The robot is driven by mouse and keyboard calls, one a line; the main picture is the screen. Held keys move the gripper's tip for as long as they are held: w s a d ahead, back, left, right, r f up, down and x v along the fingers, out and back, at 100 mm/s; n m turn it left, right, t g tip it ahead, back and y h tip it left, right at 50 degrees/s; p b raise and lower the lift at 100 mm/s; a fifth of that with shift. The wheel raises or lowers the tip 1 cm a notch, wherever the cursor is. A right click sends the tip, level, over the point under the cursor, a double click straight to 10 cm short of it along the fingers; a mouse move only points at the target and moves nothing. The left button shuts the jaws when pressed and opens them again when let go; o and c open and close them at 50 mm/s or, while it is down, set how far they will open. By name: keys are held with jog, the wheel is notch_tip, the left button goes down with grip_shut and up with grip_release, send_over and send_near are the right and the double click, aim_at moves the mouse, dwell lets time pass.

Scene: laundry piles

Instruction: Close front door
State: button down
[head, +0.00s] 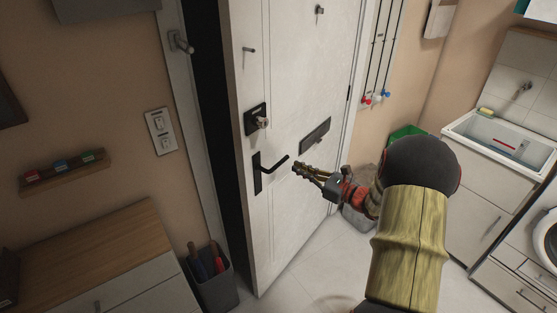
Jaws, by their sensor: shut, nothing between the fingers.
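The white front door (290,215) stands ajar in the head view, with a dark gap (207,95) between its left edge and the door frame. A black lever handle (267,172) sits on the door near its free edge, below a lock with a knob (256,119). A dark mail slot (315,136) is further right on the door. My gripper (297,171) is shut and empty, just right of the handle's tip in the picture. I cannot tell whether it touches the handle or the door.
A dark bin with items (211,283) stands left of the door, beside a wood-topped cabinet (95,250). A green container (405,133) and a sink (500,140) are at the right. Light floor (310,280) shows before the door.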

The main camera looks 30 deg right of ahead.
aim_at(261, 152)
jog(key=b+x, duration=0.2)
jog(key=x, duration=1)
jog(key=shift+w+a+f+b, duration=0.1)
jog(key=shift+w+a+b, duration=0.1)
jog(key=shift+b, duration=0.2)
jog(key=shift+w+a, duration=0.15)
jog(key=shift+w, duration=0.4)
jog(key=shift+w, duration=0.1)
